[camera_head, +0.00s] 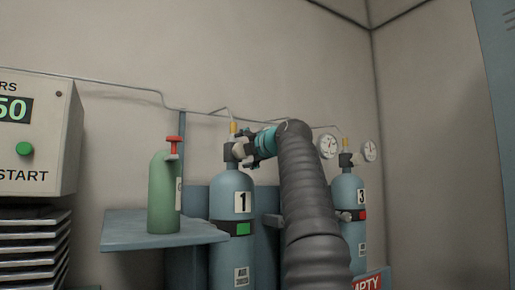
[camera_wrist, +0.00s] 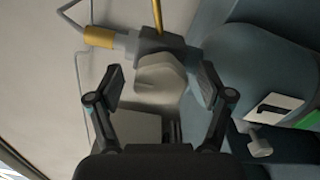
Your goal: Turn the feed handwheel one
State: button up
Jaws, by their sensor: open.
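The cylinder marked 1 (camera_head: 231,192) stands upright, blue-grey, with a green tag on its dark band. At its top is a dark valve with a yellow fitting (camera_head: 233,128) and an off-white handwheel (camera_head: 239,151). My gripper (camera_head: 252,147) is at this handwheel, partly hidden by my arm in the head view. In the wrist view the off-white lobed handwheel (camera_wrist: 160,75) lies just ahead of and between the fingertips of my gripper (camera_wrist: 160,85). The fingers are apart; I cannot tell whether either touches the wheel.
A green bottle with a red top (camera_head: 162,192) stands on a blue shelf (camera_head: 120,231) left of cylinder 1. Cylinder 3 (camera_head: 350,192), red-tagged, stands right, behind my arm, near two gauges (camera_head: 327,146). A small pale knob (camera_wrist: 259,146) sits low right in the wrist view.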

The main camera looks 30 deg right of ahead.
jog(key=s, duration=1.1)
jog(key=shift+s+d, duration=0.2)
jog(key=shift+s, duration=0.1)
dwell(0.4)
